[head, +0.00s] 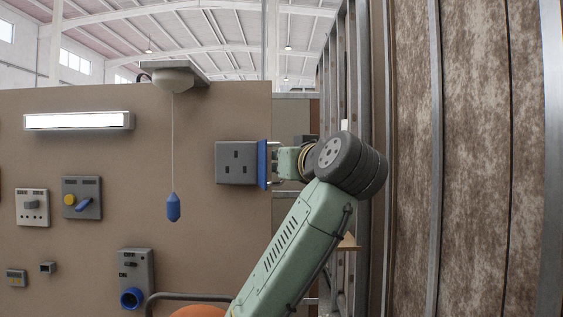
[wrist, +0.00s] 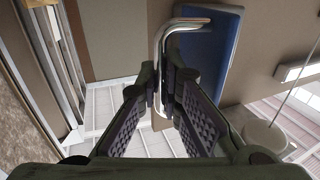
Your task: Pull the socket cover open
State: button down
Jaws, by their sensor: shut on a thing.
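The grey socket (head: 236,163) is on the brown wall panel in the head view, its face with the dark holes exposed. Its blue cover (head: 263,164) shows nearly edge-on at the socket's right side, swung out from the face. The cover also shows as a blue plate (wrist: 210,58) in the wrist view, with a bent metal handle (wrist: 185,24) on it. My gripper (head: 273,164) is at the right of the cover. In the wrist view my gripper's fingers (wrist: 168,80) are close together on the handle; the exact contact is partly hidden.
A pull cord with a blue end (head: 173,207) hangs left of the socket. A grey box with a blue round outlet (head: 133,290) is below. A metal-framed wall (head: 352,100) stands close on the right.

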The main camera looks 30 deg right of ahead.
dwell(0.3)
jog(key=c, duration=2)
grip_release()
jog(key=shift+s, duration=0.1)
jog(key=s, duration=0.4)
jog(key=s+a, duration=0.1)
jog(key=s, duration=0.6)
jog(key=shift+s+a, duration=0.2)
jog(key=shift+s, duration=0.2)
